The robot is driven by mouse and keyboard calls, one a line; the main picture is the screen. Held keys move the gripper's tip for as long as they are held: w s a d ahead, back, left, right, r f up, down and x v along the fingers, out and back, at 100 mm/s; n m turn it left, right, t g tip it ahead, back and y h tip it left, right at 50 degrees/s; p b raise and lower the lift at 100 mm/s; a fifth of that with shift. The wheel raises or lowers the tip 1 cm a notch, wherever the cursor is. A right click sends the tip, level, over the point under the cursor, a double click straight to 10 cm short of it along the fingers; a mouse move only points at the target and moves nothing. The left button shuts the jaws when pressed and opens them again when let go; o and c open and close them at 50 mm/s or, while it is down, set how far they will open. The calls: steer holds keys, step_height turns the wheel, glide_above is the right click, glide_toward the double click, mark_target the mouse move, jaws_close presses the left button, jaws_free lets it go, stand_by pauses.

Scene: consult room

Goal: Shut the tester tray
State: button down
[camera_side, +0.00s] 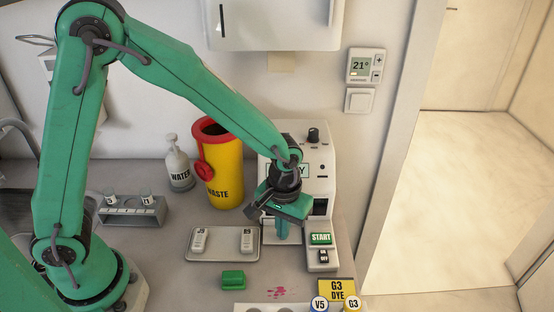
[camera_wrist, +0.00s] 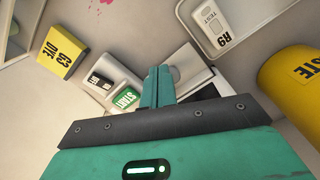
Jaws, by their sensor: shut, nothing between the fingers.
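The tester (camera_side: 318,182) is a white machine against the wall, with a knob on top and a green START button (camera_side: 320,239) on its right front. Its pale tray (camera_wrist: 196,72) sticks out at the front, beside the START block in the wrist view. My gripper (camera_side: 283,234) points down in front of the tester, its green fingers closed together and empty. In the wrist view the fingertips (camera_wrist: 158,70) are right at the tray and overlap it. I cannot tell whether they touch it. My gripper hides much of the tray and its slot.
A shallow grey tray (camera_side: 222,258) with two white test cassettes lies left of the tester. A yellow waste bin (camera_side: 223,180), a water bottle (camera_side: 179,165) and a tube rack (camera_side: 133,213) stand behind. A green block (camera_side: 233,279) and a yellow dye box (camera_side: 338,289) are in front.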

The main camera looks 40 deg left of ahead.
steer(key=shift+r, duration=1.55)
steer(key=shift+r, duration=0.1)
steer(key=s+a+r+m+t, duration=0.3)
steer(key=s+a+r+t, duration=0.2)
steer(key=s+a+r, duration=0.8)
step_height(320, 180, up, 3)
steer(key=a, duration=0.2)
steer(key=shift+s+a+r+t, duration=0.2)
steer(key=shift+s+a+t, duration=0.1)
steer(key=shift+s+a, duration=0.1)
